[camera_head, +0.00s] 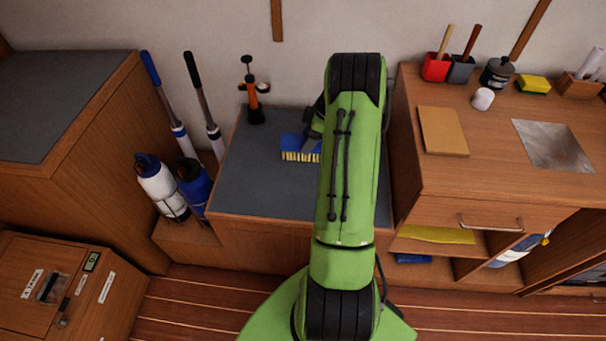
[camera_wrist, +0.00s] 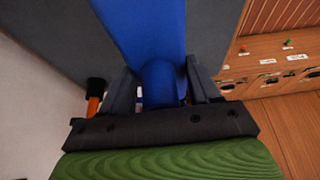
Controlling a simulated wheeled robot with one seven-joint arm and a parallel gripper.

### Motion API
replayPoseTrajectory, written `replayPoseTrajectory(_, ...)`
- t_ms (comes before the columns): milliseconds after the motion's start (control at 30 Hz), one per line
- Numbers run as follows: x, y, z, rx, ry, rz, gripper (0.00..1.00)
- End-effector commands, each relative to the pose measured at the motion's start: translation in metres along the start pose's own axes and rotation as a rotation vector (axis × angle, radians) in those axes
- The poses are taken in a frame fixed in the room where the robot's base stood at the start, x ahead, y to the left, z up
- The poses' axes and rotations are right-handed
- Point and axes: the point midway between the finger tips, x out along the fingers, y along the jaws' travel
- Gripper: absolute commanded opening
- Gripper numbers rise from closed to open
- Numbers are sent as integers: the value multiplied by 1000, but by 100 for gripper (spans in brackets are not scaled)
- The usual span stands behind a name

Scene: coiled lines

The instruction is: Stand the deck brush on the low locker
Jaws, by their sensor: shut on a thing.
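The deck brush (camera_head: 297,148) has a blue block with pale yellow bristles. In the head view it is over the grey top of the low locker (camera_head: 250,187), bristles toward the viewer's side. My arm hides its right part. My gripper (camera_head: 313,135) is shut on the brush, partly hidden behind my green arm. In the wrist view the gripper fingers (camera_wrist: 168,85) close on a rounded blue part of the brush (camera_wrist: 148,35). I cannot tell whether the bristles touch the locker top.
An orange and black hand pump (camera_head: 255,98) stands at the locker's back left corner. Blue and black handled poles (camera_head: 204,105) and bottles (camera_head: 160,185) stand left of the locker. A taller wooden cabinet (camera_head: 468,210) rises at the right. The locker's front left top is clear.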

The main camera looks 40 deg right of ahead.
Motion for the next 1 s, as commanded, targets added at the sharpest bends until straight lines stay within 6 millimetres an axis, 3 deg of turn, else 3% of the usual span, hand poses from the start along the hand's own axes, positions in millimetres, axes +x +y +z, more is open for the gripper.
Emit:
replayPoseTrajectory(200,46,-1,18,2,0,-3,33)
replayPoseTrajectory(467,87,-1,35,3,0,-2,33)
replayPoseTrajectory(800,92,0,37,2,0,1,33)
replayPoseTrajectory(833,92,0,37,3,0,0,63)
replayPoseTrajectory(1000,91,0,36,3,0,0,87)
